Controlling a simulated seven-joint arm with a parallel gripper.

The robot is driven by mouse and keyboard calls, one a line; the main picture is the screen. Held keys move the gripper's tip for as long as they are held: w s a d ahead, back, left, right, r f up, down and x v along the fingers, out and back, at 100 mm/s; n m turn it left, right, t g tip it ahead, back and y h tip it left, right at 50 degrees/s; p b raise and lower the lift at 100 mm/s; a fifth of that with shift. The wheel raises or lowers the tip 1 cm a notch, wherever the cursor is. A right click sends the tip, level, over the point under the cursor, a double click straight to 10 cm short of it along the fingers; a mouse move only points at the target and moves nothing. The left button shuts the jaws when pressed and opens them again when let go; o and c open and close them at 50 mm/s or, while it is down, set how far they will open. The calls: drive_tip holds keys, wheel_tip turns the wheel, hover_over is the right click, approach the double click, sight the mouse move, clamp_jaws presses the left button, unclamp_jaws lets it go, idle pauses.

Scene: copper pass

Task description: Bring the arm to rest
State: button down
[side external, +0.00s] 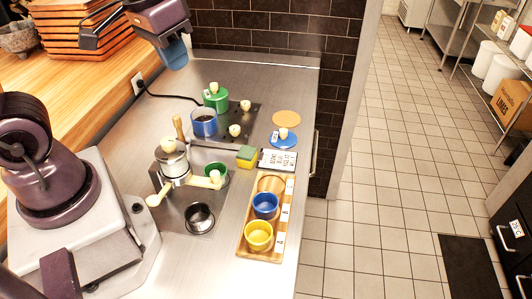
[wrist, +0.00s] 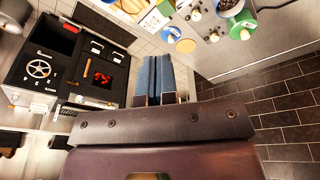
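My gripper (side external: 176,58) hangs in the air at the top left of the side external view, above the back of the steel counter (side external: 135,125). In the wrist view its two blue fingers (wrist: 154,62) lie side by side, shut, with nothing seen between them. My gripper is apart from the counter and its items.
A blue cup with dark contents (side external: 204,123) and a green pot (side external: 217,98) stand below my gripper. A wooden tray (side external: 250,244) holds a blue and a yellow cup. Stacked wooden boards (side external: 75,30) are left; a tiled wall (side external: 270,28) is behind.

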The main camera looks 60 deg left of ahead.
drive_tip(key=s+d+r+m+t, duration=0.2)
drive_tip(key=s+d+r+t, duration=0.1)
drive_tip(key=s+r, duration=0.1)
drive_tip(key=shift+s+d+r, duration=0.2)
drive_tip(key=shift+s, duration=0.2)
